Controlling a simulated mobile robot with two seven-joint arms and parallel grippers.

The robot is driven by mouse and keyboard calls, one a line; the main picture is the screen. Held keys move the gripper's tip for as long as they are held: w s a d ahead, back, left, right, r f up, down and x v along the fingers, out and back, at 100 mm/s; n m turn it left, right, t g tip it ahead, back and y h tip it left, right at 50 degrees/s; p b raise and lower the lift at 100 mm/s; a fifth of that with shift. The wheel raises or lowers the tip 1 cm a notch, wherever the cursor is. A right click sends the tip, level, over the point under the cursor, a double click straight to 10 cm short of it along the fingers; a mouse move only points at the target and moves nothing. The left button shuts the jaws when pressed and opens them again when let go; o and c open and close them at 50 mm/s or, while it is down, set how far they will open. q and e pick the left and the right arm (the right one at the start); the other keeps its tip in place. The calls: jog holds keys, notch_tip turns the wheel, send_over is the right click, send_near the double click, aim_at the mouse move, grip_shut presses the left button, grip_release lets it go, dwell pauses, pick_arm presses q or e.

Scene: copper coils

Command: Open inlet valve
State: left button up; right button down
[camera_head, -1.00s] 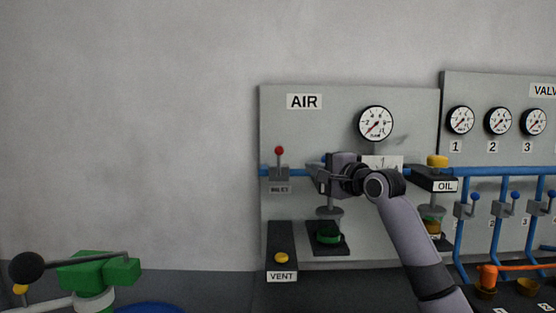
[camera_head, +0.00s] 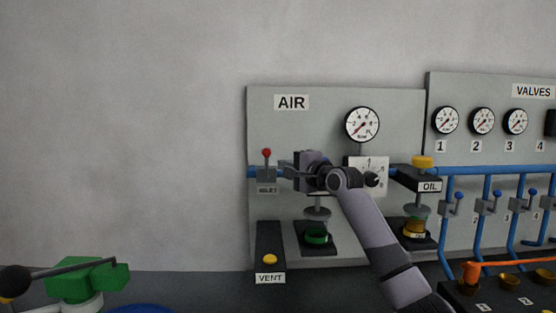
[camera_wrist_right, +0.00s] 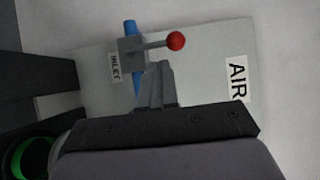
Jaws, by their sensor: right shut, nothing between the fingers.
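The inlet valve is a grey block on the blue pipe with a lever (camera_head: 266,166) that ends in a red ball. The lever stands upright in the head view. The red ball (camera_wrist_right: 175,41) and the INLET label (camera_wrist_right: 115,68) also show in the right wrist view. My right gripper (camera_head: 286,171) is shut and empty, with its fingertips just to the right of the valve block. The wrist view shows the closed fingers (camera_wrist_right: 157,84) pointing at the block, close below the lever; I cannot tell whether they touch. My left gripper is out of view.
The AIR panel (camera_head: 340,100) holds a pressure gauge (camera_head: 362,125), a white dial plate and a VENT box (camera_head: 270,240) with a yellow button. An OIL unit (camera_head: 422,178) and the VALVES panel stand to the right. A green lever device (camera_head: 75,282) stands lower left.

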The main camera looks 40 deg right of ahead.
aim_at(267, 164)
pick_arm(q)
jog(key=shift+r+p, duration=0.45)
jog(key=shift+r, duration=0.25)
pick_arm(e)
jog(key=shift+w+d, duration=0.15)
jog(key=shift+w, duration=1.7)
